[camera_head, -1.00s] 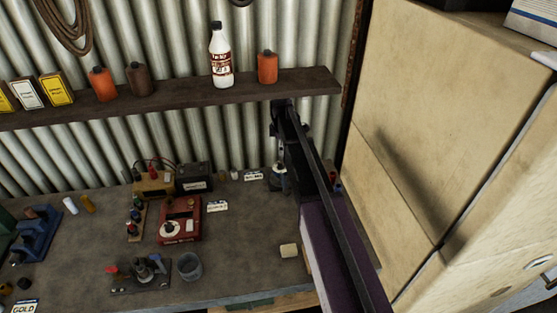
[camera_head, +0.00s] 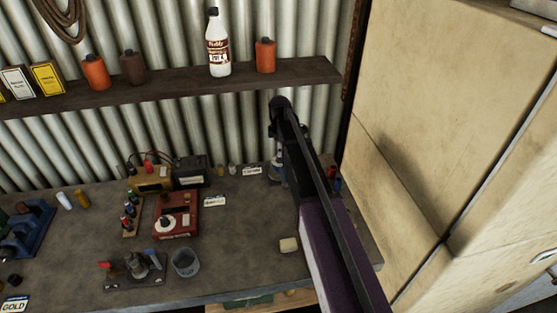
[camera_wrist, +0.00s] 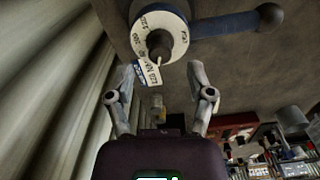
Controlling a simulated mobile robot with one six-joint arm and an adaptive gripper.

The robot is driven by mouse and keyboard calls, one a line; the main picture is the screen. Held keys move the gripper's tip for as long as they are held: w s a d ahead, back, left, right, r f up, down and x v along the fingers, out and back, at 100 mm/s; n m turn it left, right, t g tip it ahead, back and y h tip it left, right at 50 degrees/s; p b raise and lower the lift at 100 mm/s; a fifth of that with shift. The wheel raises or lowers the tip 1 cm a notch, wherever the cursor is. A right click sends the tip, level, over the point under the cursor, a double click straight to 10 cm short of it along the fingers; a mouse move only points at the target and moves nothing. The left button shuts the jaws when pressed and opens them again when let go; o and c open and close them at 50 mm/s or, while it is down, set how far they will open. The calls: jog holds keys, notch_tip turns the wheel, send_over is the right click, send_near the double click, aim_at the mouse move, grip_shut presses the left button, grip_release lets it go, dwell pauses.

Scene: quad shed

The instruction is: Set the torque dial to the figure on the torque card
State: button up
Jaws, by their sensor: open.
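In the wrist view a round dial (camera_wrist: 176,45) with a white numbered ring and a dark centre knob with a pale pointer is just beyond my gripper (camera_wrist: 160,66). A blue bar with a dark ball end runs right from it. My fingers are apart with nothing between them. A small white and blue card (camera_wrist: 148,73) with printing stands beside the dial; its figure is too unclear to read surely. In the head view my arm hides most of the dial's device (camera_head: 274,170); a small card (camera_head: 252,170) stands left of it.
A red box (camera_head: 176,229) with its own white dial, a small card (camera_head: 215,201), a grey cup (camera_head: 186,263) and a pale block (camera_head: 289,245) are on the bench. A shelf (camera_head: 180,94) with bottles is above. A tall cream cabinet (camera_head: 430,130) closes the right side.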

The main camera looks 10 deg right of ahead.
jog(key=shift+f+b, duration=1.4)
jog(key=shift+f, duration=0.3)
grip_shut()
